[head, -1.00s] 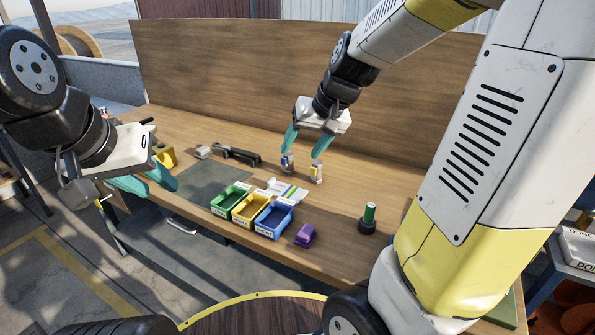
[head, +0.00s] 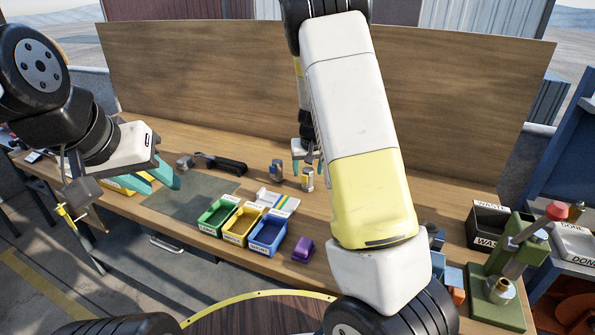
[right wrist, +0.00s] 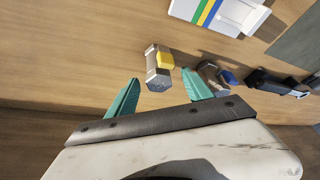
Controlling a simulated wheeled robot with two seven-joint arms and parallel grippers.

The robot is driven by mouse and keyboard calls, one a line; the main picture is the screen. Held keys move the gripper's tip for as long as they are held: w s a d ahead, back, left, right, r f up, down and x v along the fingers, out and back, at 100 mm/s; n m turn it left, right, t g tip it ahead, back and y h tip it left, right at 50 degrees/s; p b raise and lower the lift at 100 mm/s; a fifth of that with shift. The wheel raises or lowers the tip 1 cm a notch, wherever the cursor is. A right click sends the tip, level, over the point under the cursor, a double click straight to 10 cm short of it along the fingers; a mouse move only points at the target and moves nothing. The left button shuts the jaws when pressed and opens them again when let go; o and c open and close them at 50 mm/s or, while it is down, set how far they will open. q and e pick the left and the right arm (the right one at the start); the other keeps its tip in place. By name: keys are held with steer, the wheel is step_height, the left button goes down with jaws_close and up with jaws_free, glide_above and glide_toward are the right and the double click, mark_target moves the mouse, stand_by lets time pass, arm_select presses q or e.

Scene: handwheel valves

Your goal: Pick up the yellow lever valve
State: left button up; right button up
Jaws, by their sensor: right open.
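The yellow lever valve (head: 307,181), a small metal body with a yellow part, stands on the workbench behind the trays. In the right wrist view, the yellow lever valve (right wrist: 158,72) shows just beyond and between the fingertips, apart from both. My right gripper (right wrist: 159,76) is open and empty; in the head view it is partly hidden behind my right arm. A similar valve with a blue part (head: 276,172) stands to the left of the yellow one; in the wrist view it (right wrist: 213,75) lies close by the right finger. My left gripper (head: 152,180) is open and empty at the bench's left.
Green (head: 217,217), yellow (head: 241,225) and blue (head: 267,236) trays stand at the bench front, with a purple block (head: 303,250) beside them. A black-handled tool (head: 220,163) lies at the back left. A green press (head: 497,290) and black waste bin (head: 487,225) stand at right.

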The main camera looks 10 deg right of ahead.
steer(key=x, duration=0.4)
steer(key=shift+f, duration=0.45)
jaws_close()
